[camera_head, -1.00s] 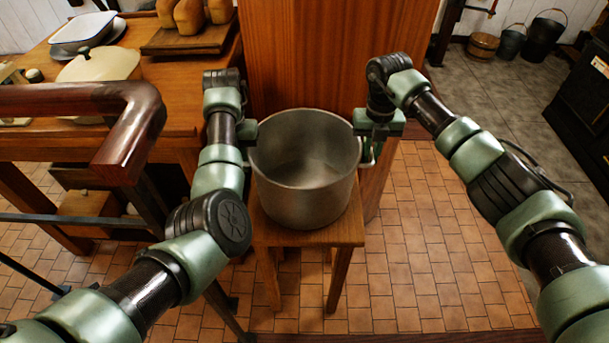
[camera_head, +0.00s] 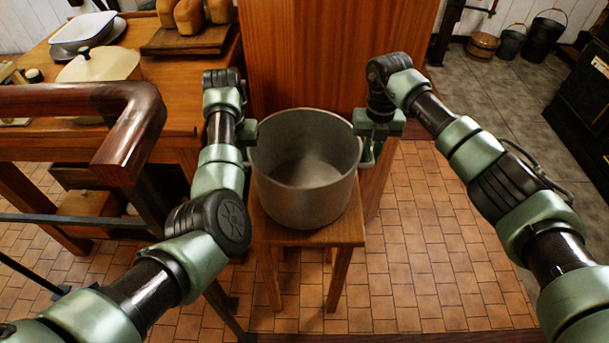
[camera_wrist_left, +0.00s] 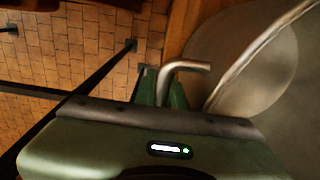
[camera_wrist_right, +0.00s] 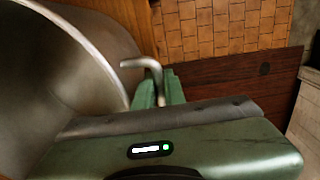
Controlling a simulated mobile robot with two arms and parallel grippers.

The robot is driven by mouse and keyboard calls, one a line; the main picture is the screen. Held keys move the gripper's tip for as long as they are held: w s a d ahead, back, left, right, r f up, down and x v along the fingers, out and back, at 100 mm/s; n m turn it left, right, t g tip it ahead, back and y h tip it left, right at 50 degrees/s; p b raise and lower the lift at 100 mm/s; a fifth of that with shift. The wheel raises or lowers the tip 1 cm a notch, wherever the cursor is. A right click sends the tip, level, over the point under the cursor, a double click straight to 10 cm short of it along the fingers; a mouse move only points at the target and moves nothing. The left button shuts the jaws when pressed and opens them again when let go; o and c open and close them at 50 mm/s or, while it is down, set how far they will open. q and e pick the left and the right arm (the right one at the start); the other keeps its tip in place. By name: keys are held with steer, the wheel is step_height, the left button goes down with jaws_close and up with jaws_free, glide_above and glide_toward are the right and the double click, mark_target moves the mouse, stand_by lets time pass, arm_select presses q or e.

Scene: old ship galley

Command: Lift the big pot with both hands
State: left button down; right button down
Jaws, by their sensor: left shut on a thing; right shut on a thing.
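The big pot (camera_head: 305,195) is a grey metal pot, empty and upright, at or just over a small wooden stool (camera_head: 335,236); I cannot tell if its base touches the seat. My left gripper (camera_wrist_left: 166,90) is shut on the pot's left handle (camera_wrist_left: 190,66), at the rim. My right gripper (camera_head: 370,152) is shut on the right handle, beside the rim. In the right wrist view the handle (camera_wrist_right: 150,66) rises between the fingers (camera_wrist_right: 158,92). In the head view the left fingers are mostly hidden by my left arm.
A wooden table (camera_head: 190,115) with a cream lidded pot (camera_head: 100,66) and loaves (camera_head: 188,15) stands at the left. A dark red rail (camera_head: 125,130) runs close to my left arm. A wooden panel (camera_head: 330,50) stands behind the pot. Open tiled floor (camera_head: 440,240) lies to the right.

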steer(key=shift+w+r, duration=0.1)
steer(key=shift+r, duration=0.15)
step_height(320, 180, up, 14)
steer(key=p, duration=1.4)
steer(key=shift+f, duration=0.25)
